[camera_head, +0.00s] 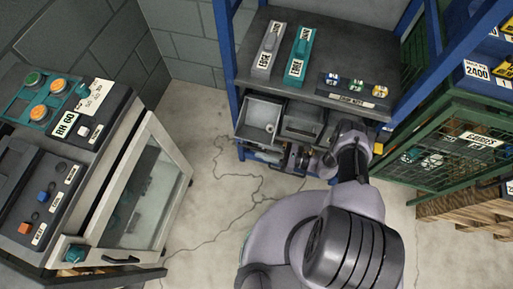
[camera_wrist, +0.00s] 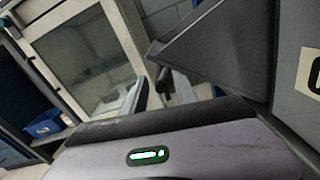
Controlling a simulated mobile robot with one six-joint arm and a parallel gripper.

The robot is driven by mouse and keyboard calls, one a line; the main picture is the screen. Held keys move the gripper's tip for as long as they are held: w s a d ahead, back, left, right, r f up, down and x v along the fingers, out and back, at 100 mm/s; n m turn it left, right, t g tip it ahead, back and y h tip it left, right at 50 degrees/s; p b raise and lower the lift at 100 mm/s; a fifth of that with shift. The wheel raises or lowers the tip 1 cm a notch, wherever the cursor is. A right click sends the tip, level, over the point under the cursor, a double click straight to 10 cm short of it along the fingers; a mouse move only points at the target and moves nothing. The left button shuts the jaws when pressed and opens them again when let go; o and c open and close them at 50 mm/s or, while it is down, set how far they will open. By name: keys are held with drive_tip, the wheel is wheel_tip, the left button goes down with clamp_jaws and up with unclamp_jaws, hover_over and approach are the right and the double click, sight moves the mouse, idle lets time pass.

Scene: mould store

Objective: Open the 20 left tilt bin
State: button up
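Under the dark grey worktop in the head view, a grey tilt bin (camera_head: 263,114) at the left stands tilted out, its inside showing with a small pale round thing in it. Another grey bin (camera_head: 303,122) sits just right of it, partly behind my arm. My gripper (camera_head: 295,160) is low in front of these bins, small and partly hidden by my wrist. In the wrist view a tilted grey bin panel (camera_wrist: 215,45) is close above and right of my dark fingertips (camera_wrist: 153,88). I cannot tell whether they touch it, or how far the fingers are apart. The bin labels are not readable.
The worktop (camera_head: 290,60) carries a grey and a teal labelled block and a rack of small coloured parts. A green mesh crate (camera_head: 440,150) stands on the right. A cabinet with a glass door (camera_head: 140,190) stands on the left. Cracked floor (camera_head: 215,215) between is clear.

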sight(256, 149)
drive_tip(key=shift+x, duration=1.6)
clamp_jaws()
drive_tip(key=shift+s+a+f, duration=0.1)
drive_tip(key=shift+s+f, duration=0.05)
drive_tip(key=shift+s, duration=0.05)
